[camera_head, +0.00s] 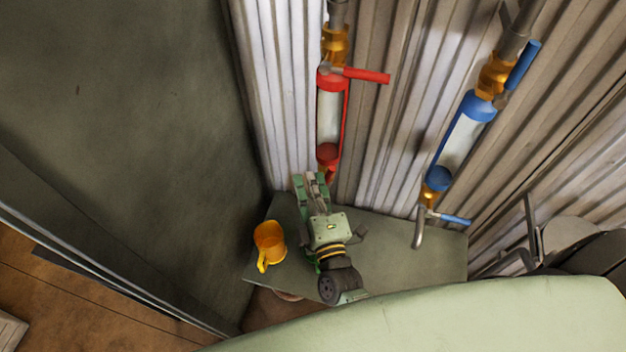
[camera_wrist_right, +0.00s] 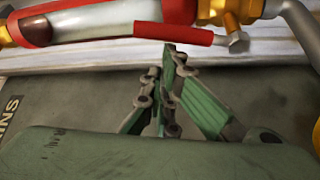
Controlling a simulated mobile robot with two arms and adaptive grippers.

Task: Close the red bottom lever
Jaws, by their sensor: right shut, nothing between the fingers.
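The red bottom lever (camera_wrist_right: 172,33) shows in the right wrist view, lying roughly along the red-capped tube, with its bolt end at the right by a brass valve (camera_wrist_right: 232,10). My right gripper (camera_wrist_right: 170,58) is shut and empty, its fingertips just below the lever in that picture. I cannot tell whether they touch it. In the head view my right gripper (camera_head: 311,182) is at the lower end of the red-framed tube (camera_head: 330,118) and hides the bottom lever. My left gripper is not in view.
The red top lever (camera_head: 367,75) sticks out to the right. A blue-framed tube (camera_head: 461,138) with blue levers stands at the right. A yellow mug (camera_head: 269,245) sits on the green shelf (camera_head: 400,245) left of my right arm. A dark wall (camera_head: 130,130) bounds the left.

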